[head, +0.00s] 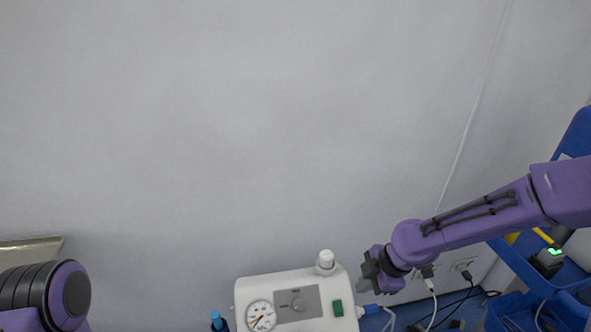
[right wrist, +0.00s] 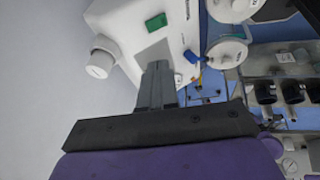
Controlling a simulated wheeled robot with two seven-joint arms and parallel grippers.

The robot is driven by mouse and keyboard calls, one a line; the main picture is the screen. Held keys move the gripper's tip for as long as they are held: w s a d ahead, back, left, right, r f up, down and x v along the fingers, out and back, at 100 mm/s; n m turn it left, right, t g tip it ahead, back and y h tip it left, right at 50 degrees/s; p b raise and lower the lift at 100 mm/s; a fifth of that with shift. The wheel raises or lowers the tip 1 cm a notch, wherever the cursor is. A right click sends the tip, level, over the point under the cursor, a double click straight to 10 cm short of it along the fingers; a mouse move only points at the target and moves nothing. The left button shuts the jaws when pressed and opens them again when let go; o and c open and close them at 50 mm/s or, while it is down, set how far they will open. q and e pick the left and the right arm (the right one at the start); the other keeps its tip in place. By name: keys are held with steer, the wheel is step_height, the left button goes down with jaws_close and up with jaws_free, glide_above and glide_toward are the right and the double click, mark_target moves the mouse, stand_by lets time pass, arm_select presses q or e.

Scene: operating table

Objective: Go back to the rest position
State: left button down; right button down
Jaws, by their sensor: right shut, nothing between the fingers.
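My right arm comes in from the right in the head view, and its gripper (head: 366,280) is at the right side of a white device. In the right wrist view the gripper's fingers (right wrist: 157,80) are together with nothing between them, and the white device (right wrist: 150,25) lies just beyond them. I cannot tell whether the fingers touch it. Part of my left arm shows at the lower left of the head view, but its gripper is out of view.
The white device (head: 255,290) has a round gauge, a green switch and a white knob on top. A blue rack (head: 505,258) stands at the right, with cables near the wall sockets. A blue-capped item (head: 217,322) is left of the device.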

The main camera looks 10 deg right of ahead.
steer(key=w+m+t+h, duration=0.1)
steer(key=w+m+t, duration=0.4)
steer(key=m, duration=0.7)
steer(key=s+d+f+m+h+b, duration=0.35)
steer(key=s+f+m, duration=0.25)
steer(key=f+m, duration=0.45)
steer(key=s+f+g+h+b, duration=0.1)
steer(key=s+f+g, duration=0.1)
steer(key=s+f, duration=0.6)
steer(key=s+d+f+m+g+h+b, duration=0.1)
steer(key=s+f+g+b, duration=0.1)
steer(key=s+f, duration=0.6)
steer(key=s, duration=0.5)
steer(key=shift+s+f, duration=0.15)
steer(key=shift+s, duration=0.25)
steer(key=shift+h, duration=0.25)
